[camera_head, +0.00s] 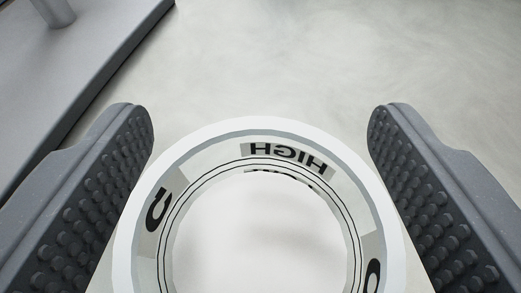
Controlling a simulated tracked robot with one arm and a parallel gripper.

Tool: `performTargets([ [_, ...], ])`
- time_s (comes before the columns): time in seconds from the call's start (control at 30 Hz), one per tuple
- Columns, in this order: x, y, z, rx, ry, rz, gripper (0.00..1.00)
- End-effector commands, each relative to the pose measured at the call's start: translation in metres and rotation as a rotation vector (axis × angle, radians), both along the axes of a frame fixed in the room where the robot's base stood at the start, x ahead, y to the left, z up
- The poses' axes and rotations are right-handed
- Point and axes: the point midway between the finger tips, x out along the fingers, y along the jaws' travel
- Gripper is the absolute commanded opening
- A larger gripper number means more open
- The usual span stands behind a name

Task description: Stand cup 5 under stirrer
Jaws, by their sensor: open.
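A white cup (150,180) with a round open rim stands upright between the fingers of my gripper (260,165). I look down into it. Mirrored lettering reading "HIGH" shows through its far wall, with dark curved lines below, and part of a character shows on each side wall. The character on the left may be a 5, but I cannot be sure. The two grey studded fingers are spread apart on the left and right of the cup, with the rim close to both. The cup's near side is cut off by the frame. I cannot identify the stirrer.
A grey raised platform (85,50) with a straight dark edge fills the upper left. A grey post (54,12) rises from it at the top. The pale floor surface (300,60) beyond the cup is clear.

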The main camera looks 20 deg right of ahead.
Motion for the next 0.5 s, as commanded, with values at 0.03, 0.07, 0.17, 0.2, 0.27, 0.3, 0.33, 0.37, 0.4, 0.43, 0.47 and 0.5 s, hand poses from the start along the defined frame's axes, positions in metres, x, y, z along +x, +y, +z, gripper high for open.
performTargets([
  [0.03, -0.003, 0.001, 0.002, 0.0, 0.0, 0.0, 0.7],
  [0.07, -0.005, 0.001, 0.003, 0.001, 0.0, 0.0, 0.7],
  [0.17, -0.016, 0.004, 0.008, 0.001, 0.0, 0.0, 0.7],
  [0.2, -0.022, 0.006, 0.01, 0.001, 0.001, 0.001, 0.7],
  [0.27, -0.031, 0.009, 0.014, 0.0, 0.001, 0.001, 0.7],
  [0.3, -0.037, 0.01, 0.018, -0.001, -0.002, 0.0, 0.7],
  [0.33, -0.041, 0.011, 0.021, -0.001, -0.003, -0.001, 0.7],
  [0.37, -0.046, 0.012, 0.023, -0.001, -0.004, -0.001, 0.7],
  [0.4, -0.052, 0.014, 0.024, -0.001, -0.002, -0.001, 0.7],
  [0.43, -0.057, 0.016, 0.025, -0.001, 0.0, 0.0, 0.7],
  [0.47, -0.06, 0.018, 0.027, -0.001, -0.001, 0.001, 0.7],
  [0.5, -0.065, 0.019, 0.029, -0.002, -0.001, 0.001, 0.7],
])
